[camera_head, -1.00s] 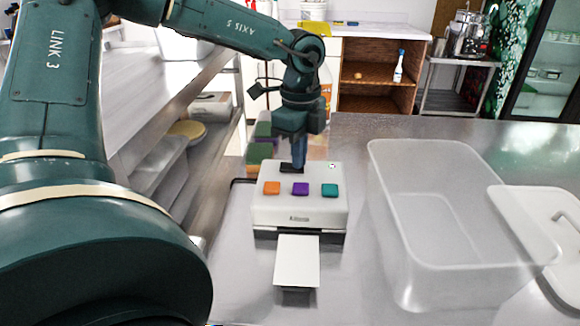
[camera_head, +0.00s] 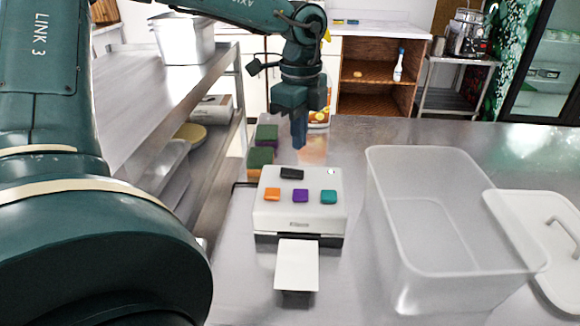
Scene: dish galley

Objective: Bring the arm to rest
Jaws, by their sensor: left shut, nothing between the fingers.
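My left arm comes in from the left. Its gripper (camera_head: 299,143) points down, shut and empty, just behind and above a white box-shaped device (camera_head: 300,212). The gripper looks apart from the device. The device has a black button (camera_head: 292,174) on top, with orange (camera_head: 272,194), purple (camera_head: 300,196) and teal (camera_head: 328,197) buttons along its front. A small green light shows at its top right. A white sheet (camera_head: 297,266) sticks out of its front. My right gripper is not in view.
A clear plastic bin (camera_head: 450,270) stands right of the device, with a white lid (camera_head: 545,235) beside it. Green-topped sponges (camera_head: 260,158) lie behind the device. A metal shelf rack (camera_head: 165,90) stands at the left. The counter behind the bin is clear.

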